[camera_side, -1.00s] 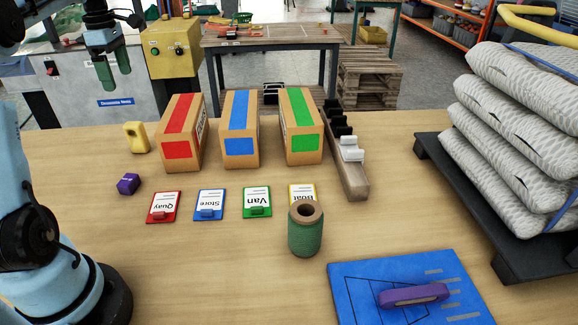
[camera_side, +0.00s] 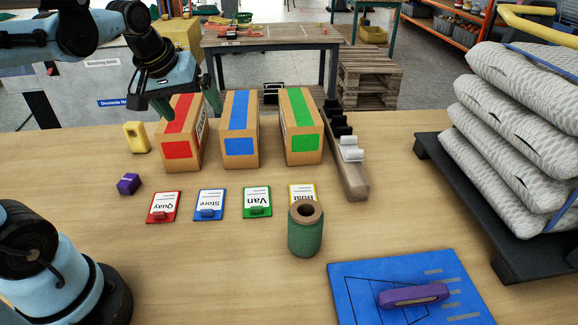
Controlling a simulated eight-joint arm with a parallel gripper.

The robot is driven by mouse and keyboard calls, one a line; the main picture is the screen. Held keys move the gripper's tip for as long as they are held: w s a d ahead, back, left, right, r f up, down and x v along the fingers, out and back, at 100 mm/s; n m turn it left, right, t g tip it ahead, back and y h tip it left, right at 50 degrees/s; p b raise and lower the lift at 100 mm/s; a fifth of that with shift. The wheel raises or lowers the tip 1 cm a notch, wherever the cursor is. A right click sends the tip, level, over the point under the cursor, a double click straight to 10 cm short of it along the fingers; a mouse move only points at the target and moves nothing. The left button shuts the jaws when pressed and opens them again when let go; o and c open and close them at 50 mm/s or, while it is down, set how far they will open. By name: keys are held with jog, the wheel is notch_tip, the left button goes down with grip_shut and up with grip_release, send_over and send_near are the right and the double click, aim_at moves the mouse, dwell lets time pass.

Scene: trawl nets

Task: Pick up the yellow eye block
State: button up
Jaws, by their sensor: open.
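The yellow eye block (camera_side: 137,138) stands upright on the wooden table at the left, with a small dark hole in its face. It is just left of the box with the red stripe. My gripper (camera_side: 188,108) is open and empty. In the picture its fingers are above and to the right of the yellow block, by the top of the red-striped box. I cannot tell whether a finger touches that box.
Boxes with red (camera_side: 177,149), blue (camera_side: 239,146) and green (camera_side: 301,143) stripes stand in a row. A purple block (camera_side: 128,184) lies nearer the front. Several cards, a green twine spool (camera_side: 305,232) and a blue board (camera_side: 400,270) occupy the table. The front left-centre is clear.

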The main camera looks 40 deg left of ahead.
jog(key=s+d+f+m, duration=0.1)
jog(key=d+m, duration=0.1)
jog(key=s+d+f+m+t, duration=0.1)
jog(key=s+d+f+m, duration=0.1)
jog(key=d+m, duration=0.1)
jog(key=s+d+f+m+t+h, duration=0.1)
jog(key=d+f+m, duration=0.1)
jog(key=d, duration=0.1)
jog(key=shift+s+d+f+m, duration=0.15)
jog(key=shift+d+m, duration=0.05)
jog(key=shift+m, duration=0.1)
jog(key=shift+c, duration=0.5)
jog(key=shift+s+d+f, duration=0.1)
jog(key=shift+d+f, duration=0.05)
jog(key=shift+c, duration=1.1)
